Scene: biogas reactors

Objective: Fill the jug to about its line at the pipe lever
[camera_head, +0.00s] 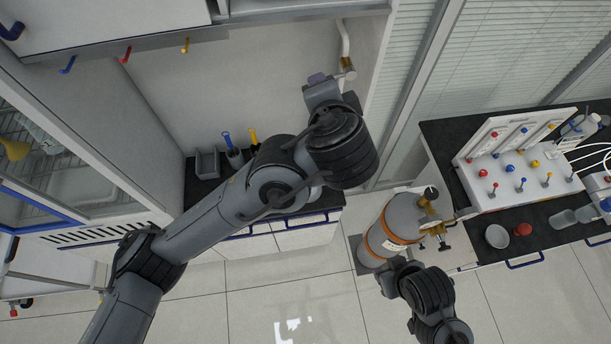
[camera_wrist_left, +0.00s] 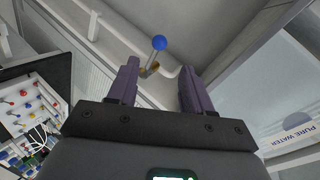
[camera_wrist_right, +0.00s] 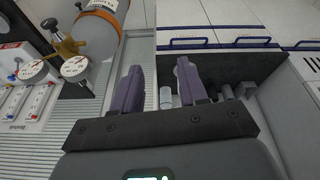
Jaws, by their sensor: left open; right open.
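The pipe (camera_head: 344,40) comes down the back wall and ends in a brass valve (camera_head: 347,66). In the left wrist view, the blue-knobbed lever (camera_wrist_left: 159,44) shows between the two purple fingers of my left gripper (camera_wrist_left: 157,72). These fingers are open, and I cannot tell whether they touch the lever. In the head view my left gripper (camera_head: 321,88) is beside the valve. My right gripper (camera_wrist_right: 160,70) is open and empty, low near the gas cylinder. A clear cylindrical vessel (camera_wrist_right: 166,97) shows beyond its fingers on a dark counter; I cannot tell if it is the jug.
An orange-banded gas cylinder (camera_head: 392,228) with brass fittings stands close to my right gripper. A white panel of colored valves (camera_head: 520,165) and bowls are on the right counter. A grey bin (camera_head: 206,164) sits on the back counter. A "PURE WATER" sign (camera_wrist_left: 300,128) is near the pipe.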

